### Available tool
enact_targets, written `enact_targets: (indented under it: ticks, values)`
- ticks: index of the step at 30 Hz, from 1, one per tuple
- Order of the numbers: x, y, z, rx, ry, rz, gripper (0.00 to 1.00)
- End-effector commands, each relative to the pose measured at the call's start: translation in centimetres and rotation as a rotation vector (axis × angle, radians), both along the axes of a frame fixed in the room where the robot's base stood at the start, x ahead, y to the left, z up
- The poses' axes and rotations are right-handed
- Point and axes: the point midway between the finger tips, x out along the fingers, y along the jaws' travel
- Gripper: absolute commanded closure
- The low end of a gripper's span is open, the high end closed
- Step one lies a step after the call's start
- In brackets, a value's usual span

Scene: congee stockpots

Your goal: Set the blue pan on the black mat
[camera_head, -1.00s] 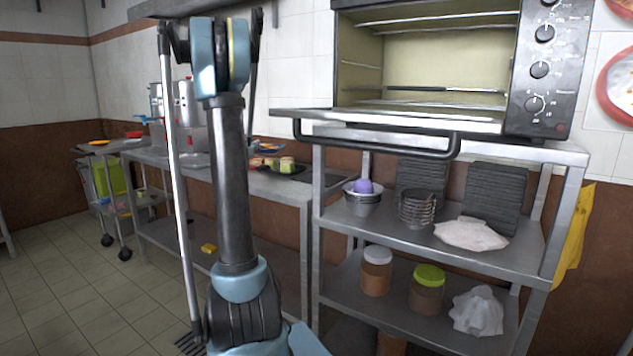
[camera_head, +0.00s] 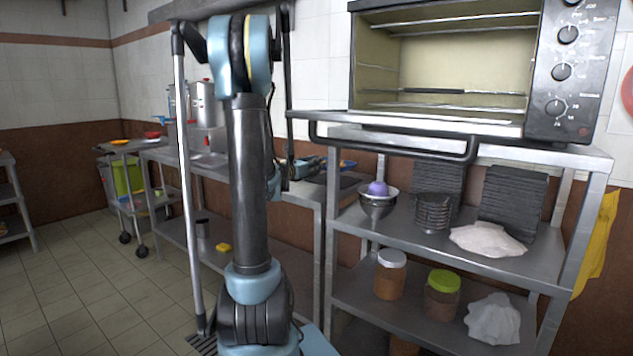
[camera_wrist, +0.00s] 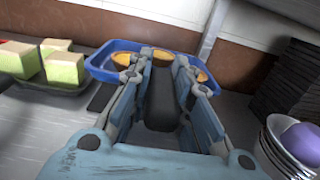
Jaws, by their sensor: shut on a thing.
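The blue pan (camera_wrist: 104,71) is a shallow tray with orange pieces in it, ahead of my gripper in the wrist view. My gripper (camera_wrist: 164,66) is shut on its near edge; the fingers hide part of the pan. In the head view the gripper (camera_head: 311,166) is over the steel counter behind my arm, and the pan (camera_head: 348,164) shows as a small blue patch at its right. A dark flat surface, apparently the black mat (camera_head: 347,181), lies on the counter just below and right of the gripper.
A black tray (camera_wrist: 55,88) with green-and-cream blocks is at the left in the wrist view. A purple item sits in stacked metal bowls (camera_head: 376,205) on the right shelf. The oven's open door (camera_head: 400,142) juts out above. A steel pot (camera_head: 207,103) stands at the back left.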

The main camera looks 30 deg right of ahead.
Motion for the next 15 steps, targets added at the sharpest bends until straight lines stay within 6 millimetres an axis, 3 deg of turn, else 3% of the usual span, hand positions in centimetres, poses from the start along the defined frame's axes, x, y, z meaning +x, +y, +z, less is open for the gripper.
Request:
enact_targets:
  ticks: [3,15]
  values:
    - [0.0,0.0,-1.5,0.0,0.0,0.0,1.0]
    - [0.0,0.0,-4.3,0.0,0.0,0.001,1.0]
